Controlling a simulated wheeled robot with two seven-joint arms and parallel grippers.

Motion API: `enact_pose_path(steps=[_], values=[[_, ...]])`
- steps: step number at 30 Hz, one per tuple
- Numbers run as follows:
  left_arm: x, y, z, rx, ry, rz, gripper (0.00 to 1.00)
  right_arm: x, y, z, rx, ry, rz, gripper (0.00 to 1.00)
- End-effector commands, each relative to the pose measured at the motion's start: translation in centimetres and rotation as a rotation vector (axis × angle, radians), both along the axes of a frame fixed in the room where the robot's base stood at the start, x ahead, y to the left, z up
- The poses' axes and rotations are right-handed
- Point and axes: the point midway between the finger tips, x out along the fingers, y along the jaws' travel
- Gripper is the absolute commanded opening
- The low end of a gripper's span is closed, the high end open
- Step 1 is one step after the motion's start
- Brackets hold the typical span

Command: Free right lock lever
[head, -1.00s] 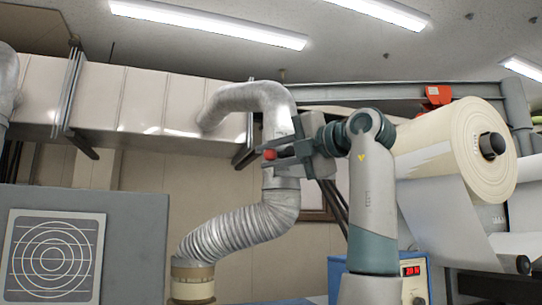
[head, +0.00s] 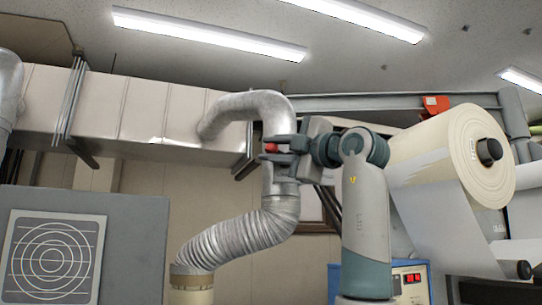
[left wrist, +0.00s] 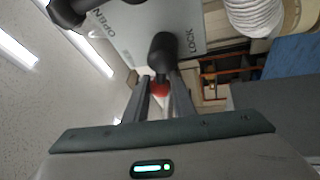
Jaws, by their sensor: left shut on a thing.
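A lever with a dark hub (left wrist: 162,52) and a red knob (left wrist: 158,89) shows in the left wrist view. It is mounted on a grey plate (left wrist: 135,40) lettered OPEN and LOCK, and the hub sits beside the word LOCK. My left gripper (left wrist: 158,95) is shut on the lever at its red end, one finger on each side. In the head view my left gripper (head: 272,148) points left, with the red knob (head: 270,147) between its fingers in front of the silver duct. The plate's lettering cannot be seen in the head view. My right gripper is not in view.
A silver flexible duct (head: 240,238) stands behind the gripper. A large paper roll (head: 440,150) is at the right, with a blue control box (head: 412,280) below.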

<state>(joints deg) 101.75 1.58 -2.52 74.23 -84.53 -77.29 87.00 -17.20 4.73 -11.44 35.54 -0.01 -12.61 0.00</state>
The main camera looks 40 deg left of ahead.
Motion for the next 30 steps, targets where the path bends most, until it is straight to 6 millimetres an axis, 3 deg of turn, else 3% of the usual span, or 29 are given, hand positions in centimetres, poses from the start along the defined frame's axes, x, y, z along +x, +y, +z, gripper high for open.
enact_pose_path(steps=[15,16,18,30], values=[[0.05,-0.03,0.27,0.02,0.034,0.0,0.01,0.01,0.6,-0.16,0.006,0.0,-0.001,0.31],[0.05,-0.03,0.27,0.02,0.034,0.0,0.25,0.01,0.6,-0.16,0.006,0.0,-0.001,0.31],[0.06,-0.03,0.26,0.019,0.033,-0.001,0.42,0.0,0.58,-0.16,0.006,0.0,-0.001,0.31],[0.06,-0.27,0.09,0.019,0.033,-0.001,0.42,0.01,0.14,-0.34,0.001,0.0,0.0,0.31]])
